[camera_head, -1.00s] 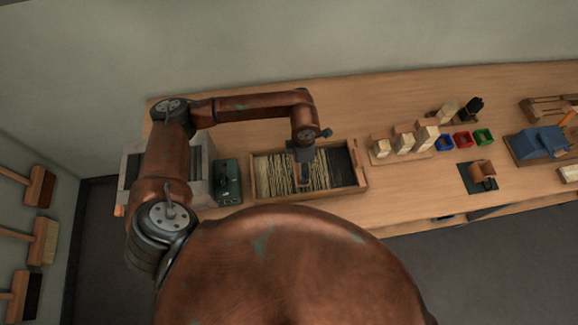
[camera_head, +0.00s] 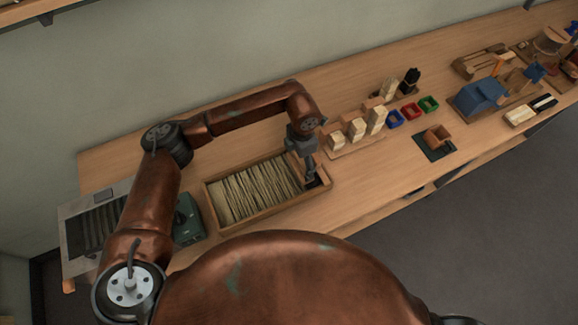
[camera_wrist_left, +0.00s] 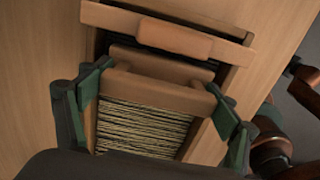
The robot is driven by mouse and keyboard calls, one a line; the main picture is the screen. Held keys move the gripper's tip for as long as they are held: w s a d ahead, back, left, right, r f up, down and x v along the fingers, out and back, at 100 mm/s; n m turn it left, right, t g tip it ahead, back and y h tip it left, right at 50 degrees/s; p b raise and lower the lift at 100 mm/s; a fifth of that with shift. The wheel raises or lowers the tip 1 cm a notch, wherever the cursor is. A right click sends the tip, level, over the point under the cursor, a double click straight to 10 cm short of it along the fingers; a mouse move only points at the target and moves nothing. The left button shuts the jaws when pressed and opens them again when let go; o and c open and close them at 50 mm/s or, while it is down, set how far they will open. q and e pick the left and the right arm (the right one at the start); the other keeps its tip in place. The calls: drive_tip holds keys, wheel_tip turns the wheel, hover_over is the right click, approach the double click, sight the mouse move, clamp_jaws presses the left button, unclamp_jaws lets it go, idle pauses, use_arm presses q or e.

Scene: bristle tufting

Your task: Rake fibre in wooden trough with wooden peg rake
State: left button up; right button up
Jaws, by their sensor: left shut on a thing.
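The wooden trough (camera_head: 250,216) stands on the bench, its long side running left to right. Pale fibre strands (camera_head: 253,192) lie across most of it. My left gripper (camera_head: 309,180) is low over the trough's right end. In the left wrist view its green fingers (camera_wrist_left: 158,88) are shut on the wooden peg rake (camera_wrist_left: 160,92), which lies crosswise over the trough at the edge of the fibre (camera_wrist_left: 145,130). The rake's pegs are hidden. My right gripper is not in view.
A green box (camera_head: 187,220) stands left of the trough. Pale blocks on a board (camera_head: 355,145) stand just right of it, then small blue, red and green bins (camera_head: 410,112). The bench (camera_head: 225,153) behind the trough is clear.

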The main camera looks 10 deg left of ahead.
use_arm(q)
drive_tip(key=shift+w+d, duration=0.25)
drive_tip(key=shift+d, duration=0.15)
drive_tip(key=shift+a, duration=0.1)
drive_tip(key=shift+s+a+r, duration=0.1)
drive_tip(key=shift+s+a, duration=0.1)
drive_tip(key=shift+a, duration=0.1)
drive_tip(key=s+a+p, duration=0.1)
drive_tip(key=s+a, duration=0.1)
drive_tip(key=a, duration=0.1)
drive_tip(key=s+a+p, duration=0.1)
drive_tip(key=s+a, duration=0.1)
drive_tip(key=a, duration=0.1)
drive_tip(key=s+a+p, duration=0.1)
drive_tip(key=s+a, duration=0.1)
drive_tip(key=a, duration=0.1)
drive_tip(key=shift+a+p, duration=0.4)
drive_tip(key=s+a, duration=0.3)
drive_tip(key=a, duration=0.2)
drive_tip(key=s+a+p, duration=0.1)
drive_tip(key=s+a, duration=0.2)
drive_tip(key=a, duration=0.1)
drive_tip(key=s+a, duration=0.3)
drive_tip(key=a, duration=0.2)
drive_tip(key=shift+a, duration=0.3)
